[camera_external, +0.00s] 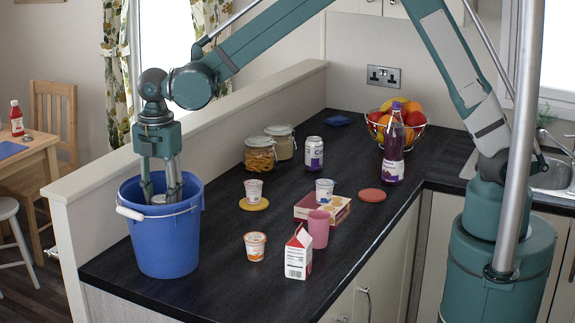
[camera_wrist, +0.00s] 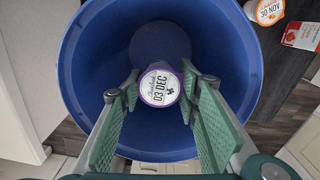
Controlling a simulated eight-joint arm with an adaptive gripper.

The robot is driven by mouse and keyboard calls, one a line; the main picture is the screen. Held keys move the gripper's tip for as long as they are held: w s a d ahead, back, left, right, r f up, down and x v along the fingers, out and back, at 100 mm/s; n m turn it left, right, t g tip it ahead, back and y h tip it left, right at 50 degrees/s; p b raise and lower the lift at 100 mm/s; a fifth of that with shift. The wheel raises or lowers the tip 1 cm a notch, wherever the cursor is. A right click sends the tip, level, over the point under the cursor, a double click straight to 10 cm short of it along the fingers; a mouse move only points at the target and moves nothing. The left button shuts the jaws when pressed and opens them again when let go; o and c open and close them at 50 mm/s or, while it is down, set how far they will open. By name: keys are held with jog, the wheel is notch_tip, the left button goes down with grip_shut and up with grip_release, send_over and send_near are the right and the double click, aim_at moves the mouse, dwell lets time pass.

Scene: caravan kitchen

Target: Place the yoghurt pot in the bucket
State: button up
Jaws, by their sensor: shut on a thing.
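The blue bucket (camera_external: 165,243) stands upright at the left end of the dark worktop, and its wall fills much of the wrist view (camera_wrist: 85,60). My gripper (camera_external: 160,192) points down into the bucket's mouth, its fingers below the rim. In the wrist view my gripper (camera_wrist: 160,88) is shut on a yoghurt pot (camera_wrist: 160,86) with a white lid reading 03 DEC and a purple edge. The pot's lid (camera_external: 158,199) just shows in the external view. The pot's lower part is hidden, so I cannot tell whether it touches the bucket's floor.
Other small pots stand on the worktop: an orange one (camera_external: 255,246), one on a yellow coaster (camera_external: 254,204), and one (camera_external: 325,190) on a box (camera_external: 333,211). A pink cup (camera_external: 318,229) and carton (camera_external: 299,255) are nearby. A low wall runs behind the bucket.

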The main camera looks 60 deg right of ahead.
jog(key=shift+f, duration=0.9)
jog(key=shift+f, duration=3.1)
jog(key=shift+f, duration=0.15)
jog(key=shift+f+p, duration=0.4)
jog(key=shift+f, duration=1.3)
jog(key=shift+f, duration=0.25)
jog(key=o, duration=1)
jog(key=shift+r, duration=0.1)
jog(key=shift+c, duration=0.2)
jog(key=shift+r, duration=0.1)
